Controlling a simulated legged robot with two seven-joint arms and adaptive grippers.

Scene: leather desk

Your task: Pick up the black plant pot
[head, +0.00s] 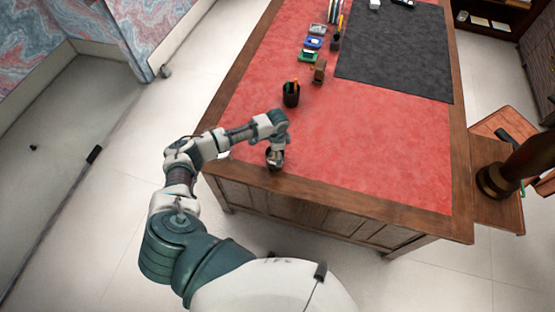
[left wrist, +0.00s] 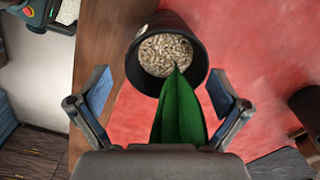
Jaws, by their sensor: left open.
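The black plant pot (head: 274,165) stands at the near left part of the desk, close to its front edge. In the left wrist view the pot (left wrist: 198,48) shows a round rim, pale gravel inside and pointed green leaves (left wrist: 178,112). My left gripper (head: 279,145) is over the pot in the head view and partly hides it. In the left wrist view the gripper (left wrist: 158,78) is open. Its fingers stand on either side of the leaves, and no grip on the pot shows. My right gripper is in neither view.
The desk (head: 390,140) has a red top and a wooden border. A black pen holder (head: 291,96) stands just behind the pot. Small items, including a brown block (head: 320,70), stand farther back beside a dark mat (head: 395,55). The red area to the right is clear.

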